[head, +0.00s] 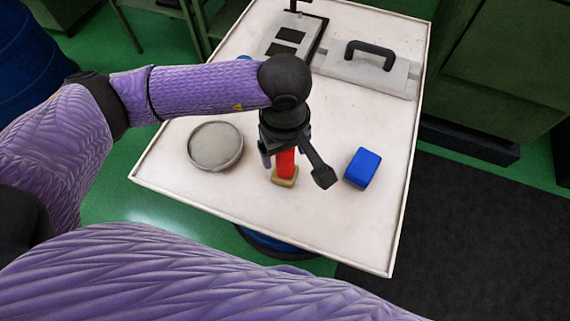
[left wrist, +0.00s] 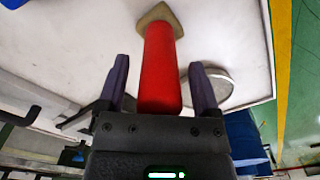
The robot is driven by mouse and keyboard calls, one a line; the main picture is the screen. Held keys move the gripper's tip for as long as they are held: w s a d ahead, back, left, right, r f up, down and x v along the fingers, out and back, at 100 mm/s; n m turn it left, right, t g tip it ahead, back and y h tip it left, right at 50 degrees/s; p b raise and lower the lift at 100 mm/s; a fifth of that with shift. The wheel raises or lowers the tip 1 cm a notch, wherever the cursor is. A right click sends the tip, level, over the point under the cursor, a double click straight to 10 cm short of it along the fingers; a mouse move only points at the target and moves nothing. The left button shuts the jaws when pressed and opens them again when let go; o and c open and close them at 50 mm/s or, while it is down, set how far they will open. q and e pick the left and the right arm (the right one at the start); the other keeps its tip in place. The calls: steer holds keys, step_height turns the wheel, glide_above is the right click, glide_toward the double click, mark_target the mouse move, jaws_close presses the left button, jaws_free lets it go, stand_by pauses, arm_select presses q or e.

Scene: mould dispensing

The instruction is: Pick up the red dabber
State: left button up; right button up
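The red dabber (head: 286,164) stands on the white table with its tan base (head: 284,181) down. My left gripper (head: 295,172) is over it from above, with a finger on each side of the red handle. In the left wrist view, the red handle (left wrist: 160,68) lies between the two open fingers of my left gripper (left wrist: 160,82), with a gap on both sides. The tan base (left wrist: 160,16) shows beyond the fingertips. The top of the handle is hidden by the gripper. My right gripper is not in view.
A round grey dish (head: 216,146) stands left of the dabber and a blue block (head: 362,168) to its right. A grey mould plate with a black handle (head: 362,68) lies at the back of the table (head: 330,228). The table's front area is clear.

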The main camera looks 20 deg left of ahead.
arm_select(q)
steer(key=c, duration=1)
jaws_close()
steer(key=shift+r, duration=0.4)
step_height(320, 180, up, 9)
steer(key=p, duration=0.3)
steer(key=shift+r, duration=0.2)
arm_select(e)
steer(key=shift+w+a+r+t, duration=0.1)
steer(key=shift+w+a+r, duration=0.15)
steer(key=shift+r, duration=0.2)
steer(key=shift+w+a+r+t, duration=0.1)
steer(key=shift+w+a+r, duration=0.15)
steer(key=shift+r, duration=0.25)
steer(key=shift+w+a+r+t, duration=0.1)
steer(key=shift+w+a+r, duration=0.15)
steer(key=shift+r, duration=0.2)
